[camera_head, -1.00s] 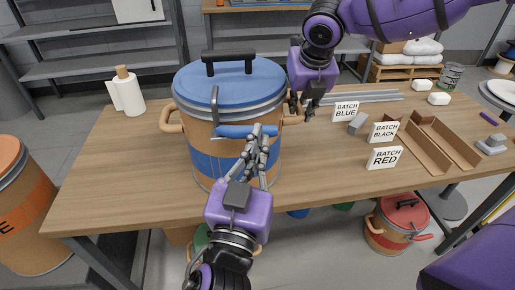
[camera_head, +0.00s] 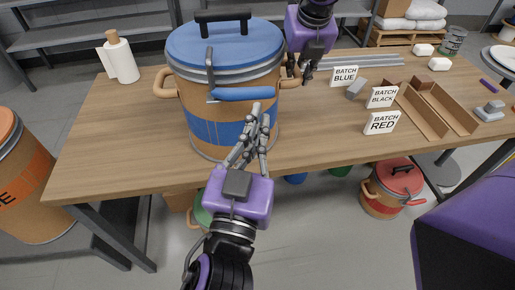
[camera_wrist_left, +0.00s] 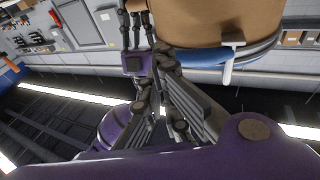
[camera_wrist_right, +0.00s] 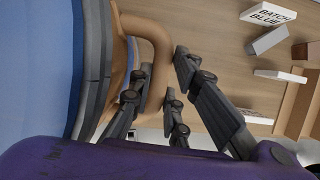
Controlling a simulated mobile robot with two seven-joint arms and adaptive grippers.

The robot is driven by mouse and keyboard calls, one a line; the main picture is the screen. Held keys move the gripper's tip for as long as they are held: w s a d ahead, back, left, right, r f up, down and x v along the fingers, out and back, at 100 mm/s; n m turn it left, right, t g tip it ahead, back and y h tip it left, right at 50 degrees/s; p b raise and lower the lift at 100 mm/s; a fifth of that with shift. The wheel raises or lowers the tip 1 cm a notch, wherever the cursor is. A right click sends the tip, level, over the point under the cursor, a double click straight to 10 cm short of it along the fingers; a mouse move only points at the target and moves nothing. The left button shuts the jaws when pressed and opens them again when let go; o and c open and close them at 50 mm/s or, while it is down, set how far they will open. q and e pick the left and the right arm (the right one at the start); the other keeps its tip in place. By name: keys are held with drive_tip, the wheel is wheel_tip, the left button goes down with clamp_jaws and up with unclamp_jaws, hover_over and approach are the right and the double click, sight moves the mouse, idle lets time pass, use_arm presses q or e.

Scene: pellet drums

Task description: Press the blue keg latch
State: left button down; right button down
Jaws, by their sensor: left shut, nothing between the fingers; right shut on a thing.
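The blue keg (camera_head: 228,88) is a tan drum with a blue lid and blue band, upright on the table. Its latch, a blue lever (camera_head: 245,93) with a grey link rising over the rim, faces me. The lever also shows in the left wrist view (camera_wrist_left: 200,58). My left gripper (camera_head: 260,112) is shut and empty, just below the lever's right end in the head view; whether it touches is unclear. My right gripper (camera_head: 300,72) is shut on the keg's right side handle (camera_wrist_right: 157,50). Part of that handle is hidden by the fingers.
Signs for batch blue (camera_head: 344,76), black (camera_head: 382,97) and red (camera_head: 381,122) stand right of the keg, near brown trays (camera_head: 423,112). White bottles (camera_head: 120,60) stand left. A red-lidded keg (camera_head: 392,188) is on the floor.

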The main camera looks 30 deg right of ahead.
use_arm(q)
drive_tip(key=s+a+f, duration=0.2)
drive_tip(key=s+a, duration=0.1)
drive_tip(key=s, duration=0.6)
drive_tip(key=shift+a, duration=0.25)
use_arm(e)
drive_tip(key=c, duration=1.6)
unclamp_jaws()
use_arm(q)
drive_tip(key=shift+s, duration=0.1)
